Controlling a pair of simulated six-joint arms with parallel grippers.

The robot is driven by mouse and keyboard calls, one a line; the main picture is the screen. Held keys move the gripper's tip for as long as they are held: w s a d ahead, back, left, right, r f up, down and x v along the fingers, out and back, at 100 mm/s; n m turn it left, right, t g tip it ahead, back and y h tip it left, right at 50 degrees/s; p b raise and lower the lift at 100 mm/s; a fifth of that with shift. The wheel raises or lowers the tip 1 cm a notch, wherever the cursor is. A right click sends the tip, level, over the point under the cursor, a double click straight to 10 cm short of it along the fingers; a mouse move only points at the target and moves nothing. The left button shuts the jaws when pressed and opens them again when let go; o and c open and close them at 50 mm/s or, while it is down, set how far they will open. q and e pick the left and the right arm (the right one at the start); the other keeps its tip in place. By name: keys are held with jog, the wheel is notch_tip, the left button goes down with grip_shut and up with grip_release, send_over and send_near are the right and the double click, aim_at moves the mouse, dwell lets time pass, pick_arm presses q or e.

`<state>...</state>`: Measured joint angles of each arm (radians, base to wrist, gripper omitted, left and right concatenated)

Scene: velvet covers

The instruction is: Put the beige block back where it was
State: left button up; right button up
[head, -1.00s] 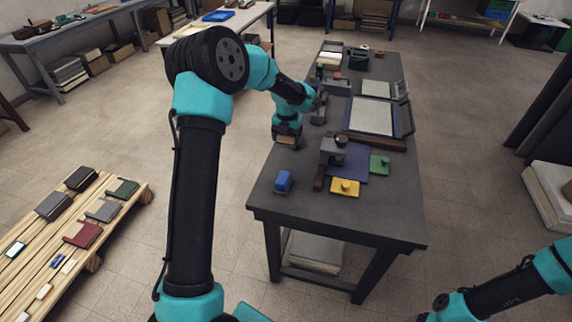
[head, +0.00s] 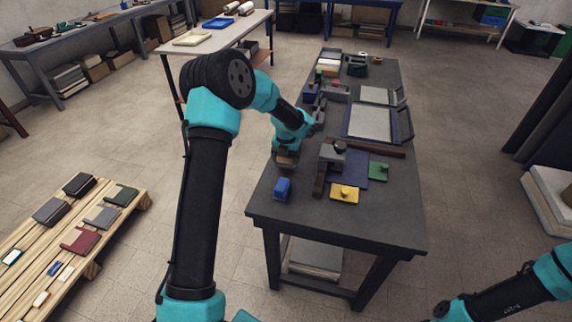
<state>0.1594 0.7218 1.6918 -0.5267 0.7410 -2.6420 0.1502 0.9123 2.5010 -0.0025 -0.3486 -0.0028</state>
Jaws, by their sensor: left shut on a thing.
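My left gripper (head: 286,161) points down at the left edge of the dark worktable (head: 385,222). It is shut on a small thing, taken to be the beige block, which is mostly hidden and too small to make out. A blue block (head: 282,188) stands on the table just in front of the gripper, on the near side. My right arm shows only in part at the bottom right, and its gripper is out of view.
A grey clamp-like tool (head: 330,156), a navy cover (head: 353,168), a yellow knobbed piece (head: 344,194) and a green knobbed piece (head: 378,172) lie right of the gripper. The table's front is clear. A pallet with covers (head: 82,240) and small blocks stands left.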

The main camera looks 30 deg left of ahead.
aim_at(286, 164)
pick_arm(q)
jog(key=shift+f, duration=1.55)
jog(key=shift+f, duration=0.2)
jog(key=o, duration=0.8)
jog(key=shift+r, duration=0.1)
notch_tip(286, 164, up, 12)
jog(key=shift+r, duration=0.1)
